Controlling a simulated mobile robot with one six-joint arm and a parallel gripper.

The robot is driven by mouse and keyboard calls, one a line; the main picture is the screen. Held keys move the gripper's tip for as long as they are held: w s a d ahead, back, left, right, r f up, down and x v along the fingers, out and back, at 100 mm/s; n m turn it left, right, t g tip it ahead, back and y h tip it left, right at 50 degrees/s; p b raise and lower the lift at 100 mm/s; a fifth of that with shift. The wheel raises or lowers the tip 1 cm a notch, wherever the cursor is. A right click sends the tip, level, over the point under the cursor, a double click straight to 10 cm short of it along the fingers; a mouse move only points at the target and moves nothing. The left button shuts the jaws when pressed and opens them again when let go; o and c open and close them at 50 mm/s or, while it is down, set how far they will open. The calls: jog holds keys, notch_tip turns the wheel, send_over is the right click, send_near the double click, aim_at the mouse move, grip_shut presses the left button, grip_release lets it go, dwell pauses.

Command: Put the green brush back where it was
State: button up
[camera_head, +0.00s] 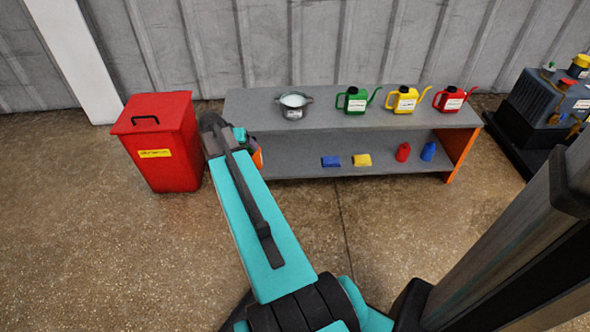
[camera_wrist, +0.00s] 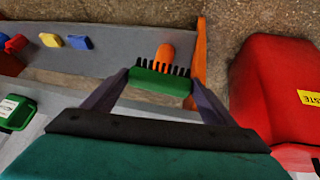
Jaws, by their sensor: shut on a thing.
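The green brush (camera_wrist: 158,83) with black bristles is between the two fingers of my gripper (camera_wrist: 160,80) in the wrist view. My gripper is shut on it, one finger at each end. The brush is near the orange end panel of the shelf bench (camera_head: 340,128), which also shows in the wrist view (camera_wrist: 112,65). A rounded orange thing (camera_wrist: 166,54) shows just beyond the bristles; I cannot tell whether it touches the brush.
A red waste bin (camera_head: 160,160) stands left of the bench. On top are a metal pot (camera_head: 293,108) and green (camera_head: 353,102), yellow (camera_head: 404,100) and red (camera_head: 450,102) cans. The lower shelf holds blue and yellow blocks and red and blue bottles, with bare room between.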

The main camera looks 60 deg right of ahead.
jog(key=s+d+f+m+b, duration=0.1)
jog(key=s+d+f, duration=0.3)
jog(key=f, duration=0.2)
jog(key=s+d+f+m+g+b, duration=0.1)
jog(key=s+d+f+b, duration=0.1)
jog(key=s+d+f, duration=0.3)
jog(key=shift+s+f+m, duration=0.25)
jog(key=shift+f+m, duration=0.15)
jog(key=shift+f, duration=0.4)
jog(key=shift+f, duration=0.1)
jog(key=d+f+b, duration=0.1)
jog(key=d, duration=0.2)
jog(key=d+f+b, duration=0.1)
jog(key=d+f, duration=0.1)
jog(key=d, duration=0.1)
jog(key=d+f+b, duration=0.1)
jog(key=d+b, duration=0.1)
jog(key=d, duration=0.1)
jog(key=shift+w+f, duration=0.2)
jog(key=shift+f, duration=0.2)
jog(key=shift+d+f, duration=0.1)
jog(key=shift+d, duration=0.35)
jog(key=shift+d+f+b, duration=0.65)
jog(key=shift+d+f, duration=0.1)
jog(key=shift+d, duration=0.25)
jog(key=shift+d+f+b, duration=0.6)
jog(key=shift+d+f, duration=0.1)
jog(key=shift+d, duration=0.3)
